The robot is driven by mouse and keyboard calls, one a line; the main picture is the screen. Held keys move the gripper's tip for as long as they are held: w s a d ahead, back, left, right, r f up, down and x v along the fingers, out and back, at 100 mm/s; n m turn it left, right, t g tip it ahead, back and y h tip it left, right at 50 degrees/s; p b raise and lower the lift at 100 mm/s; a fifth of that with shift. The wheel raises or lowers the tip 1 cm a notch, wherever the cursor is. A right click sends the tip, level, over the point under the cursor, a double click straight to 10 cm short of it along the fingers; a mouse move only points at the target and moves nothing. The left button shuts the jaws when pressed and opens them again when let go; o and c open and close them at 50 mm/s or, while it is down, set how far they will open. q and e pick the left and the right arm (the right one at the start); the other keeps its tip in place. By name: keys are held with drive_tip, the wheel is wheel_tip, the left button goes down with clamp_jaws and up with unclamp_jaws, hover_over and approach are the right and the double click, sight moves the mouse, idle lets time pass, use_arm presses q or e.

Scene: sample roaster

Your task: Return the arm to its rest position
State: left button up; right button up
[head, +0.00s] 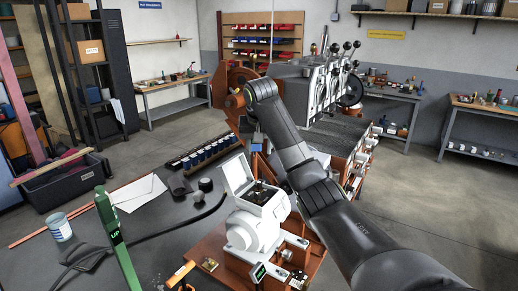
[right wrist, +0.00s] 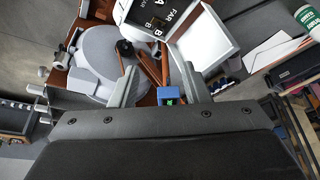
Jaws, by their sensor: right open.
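My right arm (head: 320,195) comes in from the lower right of the head view and reaches up over the table to the middle. In the right wrist view my right gripper (right wrist: 158,72) is open, its two fingers apart. A small blue piece (right wrist: 168,98) and brown bars show between the fingers; no held object can be made out. The white machine (head: 258,222) with its raised lid (head: 237,172) stands below and left of the arm in the head view. It also shows at the top of the right wrist view (right wrist: 95,65). My left gripper is not in view.
A dark table (head: 150,235) carries a row of dark cups (head: 205,152), white paper (head: 138,192), a tin (head: 59,227) and a green post (head: 115,240). A large grey machine with levers (head: 325,85) stands behind the arm. Open floor (head: 440,195) lies to the right.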

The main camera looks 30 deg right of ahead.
idle(0.4)
drive_tip(key=s+a+f+n, duration=0.1)
drive_tip(key=s+a+f, duration=0.1)
drive_tip(key=s+f, duration=0.5)
drive_tip(key=s+a+f+n, duration=0.2)
drive_tip(key=s+f, duration=0.1)
drive_tip(key=f, duration=0.8)
drive_tip(key=s+a+f+n, duration=0.1)
drive_tip(key=s+a+f, duration=0.25)
drive_tip(key=f, duration=0.55)
drive_tip(key=s+a+f+n, duration=0.1)
drive_tip(key=s+a+f, duration=0.1)
drive_tip(key=s, duration=0.8)
drive_tip(key=s+a+f, duration=0.2)
drive_tip(key=s, duration=0.8)
drive_tip(key=s+a+f+n, duration=0.1)
drive_tip(key=s+f, duration=0.1)
drive_tip(key=s, duration=0.9)
wheel_tip(320, 180, down, 26)
drive_tip(key=d+g+y, duration=0.1)
drive_tip(key=s+a+f+g, duration=0.1)
drive_tip(key=s+f, duration=1.3)
drive_tip(key=shift+s+f+g+b, duration=0.3)
drive_tip(key=shift+s+f+b, duration=0.05)
drive_tip(key=shift+s+b, duration=0.05)
